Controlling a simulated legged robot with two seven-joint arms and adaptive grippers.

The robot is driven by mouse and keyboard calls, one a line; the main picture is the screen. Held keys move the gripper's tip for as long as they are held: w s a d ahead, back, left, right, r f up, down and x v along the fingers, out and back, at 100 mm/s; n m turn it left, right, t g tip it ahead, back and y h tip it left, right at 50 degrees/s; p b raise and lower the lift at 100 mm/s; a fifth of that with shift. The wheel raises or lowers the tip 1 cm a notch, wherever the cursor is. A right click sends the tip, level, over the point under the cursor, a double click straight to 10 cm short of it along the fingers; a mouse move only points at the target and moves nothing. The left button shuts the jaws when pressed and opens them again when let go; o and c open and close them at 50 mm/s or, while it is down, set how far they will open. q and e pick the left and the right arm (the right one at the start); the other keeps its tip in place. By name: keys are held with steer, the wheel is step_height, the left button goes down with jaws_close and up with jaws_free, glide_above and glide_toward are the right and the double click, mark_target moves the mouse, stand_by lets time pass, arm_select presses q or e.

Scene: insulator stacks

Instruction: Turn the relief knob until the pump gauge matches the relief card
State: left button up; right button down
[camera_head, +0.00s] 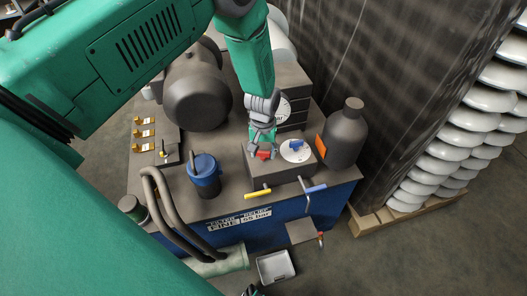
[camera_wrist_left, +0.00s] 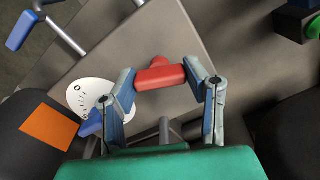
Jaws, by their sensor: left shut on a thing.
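A red T-shaped knob (camera_head: 263,155) stands on the grey block on top of the pump unit. My left gripper (camera_head: 262,146) comes down from above and is shut on this red knob; in the left wrist view, the red knob (camera_wrist_left: 160,78) sits between both fingers. A round white gauge face (camera_head: 284,109) is behind my gripper, partly covered, and its reading is too small to tell. A white card reading relief (camera_head: 256,216) is on the blue front panel beside a card reading fine (camera_head: 223,225).
A blue knob on a white dial (camera_head: 293,155) is close beside my left gripper. Yellow (camera_head: 258,193) and blue (camera_head: 316,189) lever handles stick out in front. A dark bottle (camera_head: 345,135) stands right, a blue-capped canister (camera_head: 204,176) left. White insulator stacks (camera_head: 430,170) are at far right.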

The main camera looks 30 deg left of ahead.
arm_select(q)
steer(key=shift+w+r, duration=0.1)
steer(key=shift+w, duration=0.1)
steer(key=o, duration=1.1)
steer(key=shift+o, duration=0.2)
steer(key=shift+s, duration=0.1)
step_height(320, 180, up, 12)
